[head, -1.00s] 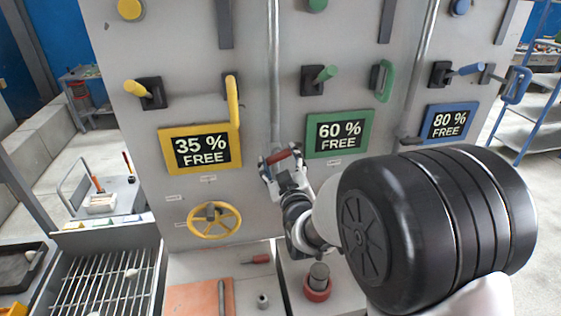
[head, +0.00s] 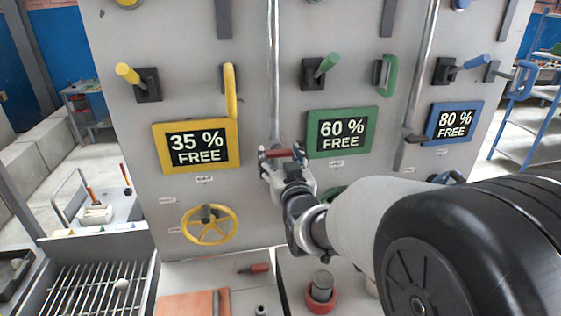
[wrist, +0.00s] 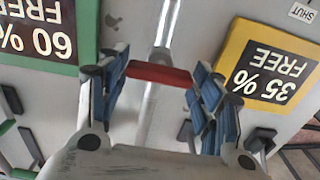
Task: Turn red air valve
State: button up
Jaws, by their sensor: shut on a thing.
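The red air valve (head: 280,153) is a short red handle on the vertical metal pipe, between the yellow 35 % and green 60 % signs. It lies nearly level across the pipe in the head view. My gripper (head: 281,158) is closed around it, one finger at each end of the handle. In the wrist view the red handle (wrist: 158,73) spans the space between the blue-padded fingers of my gripper (wrist: 160,82), which appear to touch its ends. The valve's body behind the handle is mostly hidden.
A yellow handwheel (head: 210,225) is below left on the grey panel. The yellow sign (head: 197,147) and green sign (head: 342,131) flank the valve. Yellow, green and blue levers are above. A shelf with a red-collared cylinder (head: 321,290) lies below.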

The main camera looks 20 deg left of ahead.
jog(key=o, duration=1.1)
jog(key=shift+c, duration=0.2)
jog(key=v, duration=1.2)
jog(key=shift+a, duration=0.1)
